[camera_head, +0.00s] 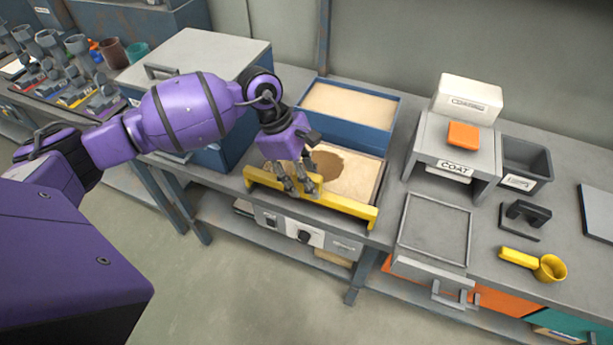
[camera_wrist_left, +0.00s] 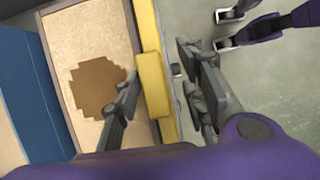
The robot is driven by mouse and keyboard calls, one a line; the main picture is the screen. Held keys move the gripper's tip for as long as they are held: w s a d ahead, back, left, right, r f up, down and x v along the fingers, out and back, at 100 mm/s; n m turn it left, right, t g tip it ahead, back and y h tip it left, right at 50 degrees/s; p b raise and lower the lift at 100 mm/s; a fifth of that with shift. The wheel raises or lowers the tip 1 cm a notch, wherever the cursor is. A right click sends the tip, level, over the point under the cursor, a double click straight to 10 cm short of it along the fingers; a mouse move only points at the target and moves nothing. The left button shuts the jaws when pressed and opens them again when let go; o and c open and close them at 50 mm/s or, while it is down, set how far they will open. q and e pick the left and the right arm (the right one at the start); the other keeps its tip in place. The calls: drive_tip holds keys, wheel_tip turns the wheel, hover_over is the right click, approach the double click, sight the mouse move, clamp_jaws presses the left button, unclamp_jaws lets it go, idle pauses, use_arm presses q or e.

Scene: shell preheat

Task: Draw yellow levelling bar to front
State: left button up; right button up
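The yellow levelling bar (camera_head: 347,205) lies along the front edge of the sand tray (camera_head: 383,172), with a raised block at each end. The sand (camera_head: 352,180) is pale, with a brown patch. My left gripper (camera_head: 304,190) is low over the middle of the bar. In the left wrist view the bar (camera_wrist_left: 153,75) runs between the spread fingers of my left gripper (camera_wrist_left: 160,80). One finger is on the sand side, close to the bar; the other is on the front side with a visible gap. My right gripper is not in view.
A blue bin of sand (camera_head: 350,103) stands behind the tray. A large grey-lidded blue box (camera_head: 205,55) is to its left. To the right are a COAT stand (camera_head: 455,150), a flat grey tray (camera_head: 435,228) and a yellow scoop (camera_head: 549,267). The floor in front is clear.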

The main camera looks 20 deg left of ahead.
use_arm(q)
drive_tip(key=shift+w, duration=0.1)
drive_tip(key=shift+a+r, duration=0.1)
drive_tip(key=shift+r, duration=0.05)
drive_tip(key=v, duration=1.1)
drive_tip(key=shift+r, duration=0.3)
drive_tip(key=shift+a, duration=0.15)
